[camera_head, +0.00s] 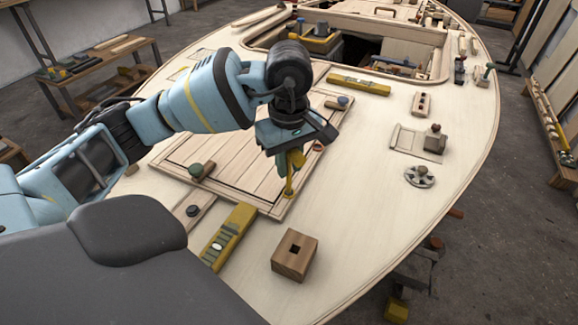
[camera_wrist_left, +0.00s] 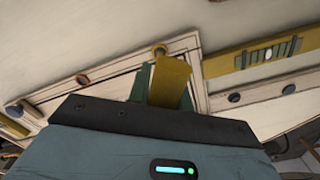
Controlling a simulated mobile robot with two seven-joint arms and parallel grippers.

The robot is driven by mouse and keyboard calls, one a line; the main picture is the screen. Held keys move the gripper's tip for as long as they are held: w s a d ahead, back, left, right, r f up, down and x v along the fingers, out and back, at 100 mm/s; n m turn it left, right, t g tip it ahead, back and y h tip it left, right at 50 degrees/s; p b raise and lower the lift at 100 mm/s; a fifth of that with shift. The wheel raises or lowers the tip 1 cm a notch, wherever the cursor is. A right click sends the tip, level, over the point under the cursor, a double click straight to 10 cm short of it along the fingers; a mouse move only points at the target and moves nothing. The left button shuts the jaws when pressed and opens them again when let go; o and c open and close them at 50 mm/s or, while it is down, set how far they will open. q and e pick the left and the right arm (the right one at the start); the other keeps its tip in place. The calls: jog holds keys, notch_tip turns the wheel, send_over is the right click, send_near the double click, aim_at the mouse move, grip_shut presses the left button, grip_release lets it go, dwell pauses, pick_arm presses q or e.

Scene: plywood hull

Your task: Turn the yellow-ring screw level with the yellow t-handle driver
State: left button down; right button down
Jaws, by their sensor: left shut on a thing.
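My left gripper (camera_head: 290,152) is shut on the yellow t-handle driver (camera_head: 291,178), which points down at the front right part of the hatch panel (camera_head: 240,150). In the left wrist view the driver's yellow handle (camera_wrist_left: 170,82) sits between the green fingers. A small yellow ring (camera_wrist_left: 160,50) shows just beyond the handle, near the panel's edge. I take it for the yellow-ring screw, but the driver hides most of it. I cannot tell whether the driver tip is seated in the screw. My right gripper is not in view.
A yellow spirit level (camera_head: 228,235) and a wooden block with a square hole (camera_head: 295,256) lie in front of the panel. Another yellow level (camera_head: 358,84) lies behind. A reddish ring (camera_head: 318,146) is beside the gripper. The pale deck right of the block is clear.

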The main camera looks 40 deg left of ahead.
pick_arm(q)
jog(key=m+b, duration=0.1)
jog(key=m, duration=0.1)
jog(key=shift+f+m, duration=0.15)
jog(key=shift+m, duration=0.25)
jog(key=m+b, duration=0.1)
jog(key=m, duration=0.2)
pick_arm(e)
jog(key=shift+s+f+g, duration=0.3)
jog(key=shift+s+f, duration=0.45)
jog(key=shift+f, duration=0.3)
pick_arm(q)
jog(key=m+b, duration=0.1)
jog(key=m, duration=0.2)
jog(key=shift+m+b, duration=0.7)
jog(key=shift+m, duration=0.7)
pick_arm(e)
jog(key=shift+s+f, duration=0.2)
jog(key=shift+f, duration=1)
